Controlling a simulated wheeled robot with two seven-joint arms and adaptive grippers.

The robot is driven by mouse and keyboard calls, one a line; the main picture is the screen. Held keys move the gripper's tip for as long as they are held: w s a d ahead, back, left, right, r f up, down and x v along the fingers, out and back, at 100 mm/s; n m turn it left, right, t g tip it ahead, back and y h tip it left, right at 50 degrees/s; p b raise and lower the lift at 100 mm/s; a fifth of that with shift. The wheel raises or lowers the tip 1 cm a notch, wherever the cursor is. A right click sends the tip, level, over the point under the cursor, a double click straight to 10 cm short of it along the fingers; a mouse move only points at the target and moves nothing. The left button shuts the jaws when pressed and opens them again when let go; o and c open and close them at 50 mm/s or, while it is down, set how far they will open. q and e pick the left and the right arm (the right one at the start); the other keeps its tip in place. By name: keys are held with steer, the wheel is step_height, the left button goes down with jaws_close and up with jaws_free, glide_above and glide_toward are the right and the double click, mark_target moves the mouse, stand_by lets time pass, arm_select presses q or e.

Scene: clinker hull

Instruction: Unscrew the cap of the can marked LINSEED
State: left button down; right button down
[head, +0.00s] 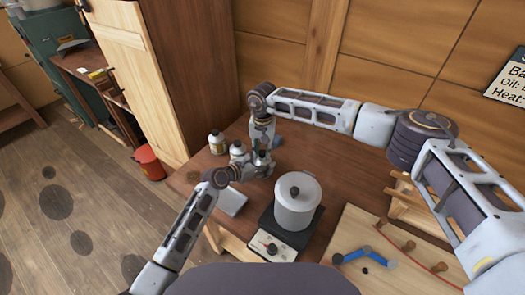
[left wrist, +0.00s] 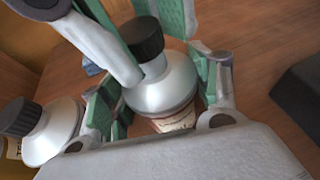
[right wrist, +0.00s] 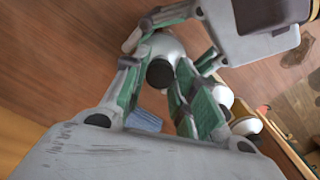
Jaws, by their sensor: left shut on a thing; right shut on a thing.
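A pale can with a black cap stands between both grippers on the bench. In the left wrist view its body (left wrist: 165,85) and cap (left wrist: 142,38) show, with part of a reddish-cream label whose word I cannot read. My left gripper (head: 258,168) is shut on the can body from the side. My right gripper (head: 263,147) comes from above and is shut on the cap; its green pads flank the cap (right wrist: 160,73) in the right wrist view. The exact pad contact on the cap is partly hidden.
Two similar cans, one at far left (head: 217,143) and one nearer (head: 237,151), stand left of the held can. A lidded pot (head: 296,208) on a hot plate stands to the right. A grey flat item (head: 231,203) lies near the bench's front edge.

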mark_target(263, 152)
arm_select(q)
steer(key=shift+f, duration=0.1)
arm_select(e)
steer(key=shift+r, duration=0.75)
steer(key=shift+r, duration=1.9)
arm_select(q)
steer(key=shift+c, duration=1.5)
jaws_free()
steer(key=shift+s+a, duration=0.1)
steer(key=shift+a, duration=0.05)
steer(key=v, duration=1.1)
steer(key=shift+s+r, duration=0.25)
steer(key=shift+r, duration=0.05)
steer(key=shift+a, duration=0.15)
